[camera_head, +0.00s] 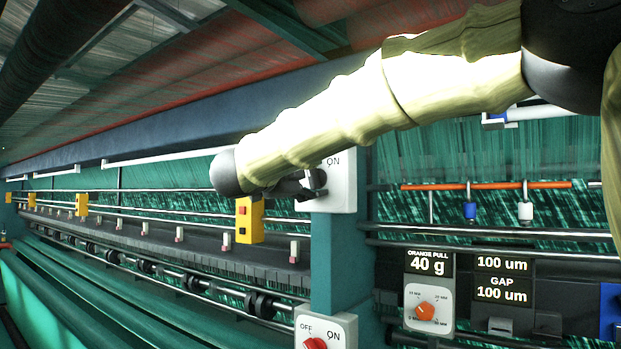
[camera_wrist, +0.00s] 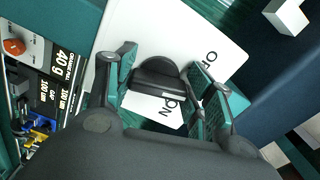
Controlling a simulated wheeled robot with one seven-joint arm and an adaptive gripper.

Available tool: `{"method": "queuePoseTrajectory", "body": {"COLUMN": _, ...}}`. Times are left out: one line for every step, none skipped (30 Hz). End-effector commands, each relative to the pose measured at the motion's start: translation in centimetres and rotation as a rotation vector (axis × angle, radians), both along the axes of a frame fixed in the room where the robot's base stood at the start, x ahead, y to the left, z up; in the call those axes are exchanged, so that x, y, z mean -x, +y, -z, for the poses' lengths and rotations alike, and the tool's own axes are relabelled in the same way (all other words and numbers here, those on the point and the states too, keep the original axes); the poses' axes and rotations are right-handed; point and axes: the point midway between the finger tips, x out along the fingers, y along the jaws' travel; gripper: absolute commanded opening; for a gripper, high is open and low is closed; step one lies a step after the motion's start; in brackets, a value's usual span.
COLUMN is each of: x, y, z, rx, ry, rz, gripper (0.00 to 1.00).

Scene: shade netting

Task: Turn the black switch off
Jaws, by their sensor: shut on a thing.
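The black switch (camera_wrist: 157,78) is a dark rounded knob on a white plate (camera_wrist: 188,35) marked ON, with part of an OFF mark at the upper right in the wrist view. My gripper (camera_wrist: 165,80) is shut on the knob, one teal-padded finger on each side. In the head view the white plate (camera_head: 345,190) is on a teal post, with ON at its upper right. My gripper (camera_head: 305,186) reaches it from the left, and my arm hides the plate's upper left. The knob's pointing direction is hard to tell.
A red switch (camera_head: 315,343) on another OFF/ON plate is lower on the same post. An orange dial (camera_head: 425,311) sits at the right below a "40 g" display (camera_head: 428,263). A yellow box (camera_head: 249,220) hangs left of the post. Rails and netting run behind.

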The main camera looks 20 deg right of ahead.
Motion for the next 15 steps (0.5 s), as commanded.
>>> {"method": "queuePoseTrajectory", "body": {"x": 0.02, "y": 0.01, "z": -0.10, "rx": 0.026, "ry": 0.035, "rz": 0.000, "gripper": 0.29}}
{"method": "queuePoseTrajectory", "body": {"x": 0.02, "y": 0.01, "z": -0.08, "rx": 0.044, "ry": 0.057, "rz": 0.000, "gripper": 0.29}}
{"method": "queuePoseTrajectory", "body": {"x": 0.02, "y": 0.01, "z": -0.07, "rx": 0.067, "ry": 0.087, "rz": 0.000, "gripper": 0.29}}
{"method": "queuePoseTrajectory", "body": {"x": 0.03, "y": 0.00, "z": -0.05, "rx": 0.084, "ry": 0.109, "rz": 0.000, "gripper": 0.29}}
{"method": "queuePoseTrajectory", "body": {"x": 0.03, "y": 0.00, "z": -0.04, "rx": 0.100, "ry": 0.130, "rz": 0.000, "gripper": 0.29}}
{"method": "queuePoseTrajectory", "body": {"x": 0.03, "y": -0.01, "z": -0.03, "rx": 0.122, "ry": 0.157, "rz": 0.000, "gripper": 0.29}}
{"method": "queuePoseTrajectory", "body": {"x": 0.03, "y": -0.01, "z": -0.02, "rx": 0.138, "ry": 0.178, "rz": 0.000, "gripper": 0.29}}
{"method": "queuePoseTrajectory", "body": {"x": 0.03, "y": -0.02, "z": -0.01, "rx": 0.153, "ry": 0.198, "rz": 0.000, "gripper": 0.29}}
{"method": "queuePoseTrajectory", "body": {"x": 0.03, "y": -0.03, "z": 0.00, "rx": 0.172, "ry": 0.222, "rz": 0.000, "gripper": 0.29}}
{"method": "queuePoseTrajectory", "body": {"x": 0.04, "y": -0.03, "z": 0.02, "rx": 0.186, "ry": 0.240, "rz": 0.000, "gripper": 0.29}}
{"method": "queuePoseTrajectory", "body": {"x": 0.04, "y": -0.03, "z": 0.04, "rx": 0.200, "ry": 0.258, "rz": 0.000, "gripper": 0.29}}
{"method": "queuePoseTrajectory", "body": {"x": 0.05, "y": -0.03, "z": 0.06, "rx": 0.217, "ry": 0.280, "rz": 0.000, "gripper": 0.29}}
{"method": "queuePoseTrajectory", "body": {"x": 0.06, "y": -0.03, "z": 0.09, "rx": 0.229, "ry": 0.295, "rz": 0.000, "gripper": 0.29}}
{"method": "queuePoseTrajectory", "body": {"x": 0.06, "y": -0.02, "z": 0.12, "rx": 0.241, "ry": 0.311, "rz": -0.001, "gripper": 0.29}}
{"method": "queuePoseTrajectory", "body": {"x": 0.07, "y": -0.03, "z": 0.15, "rx": 0.254, "ry": 0.328, "rz": -0.001, "gripper": 0.29}}
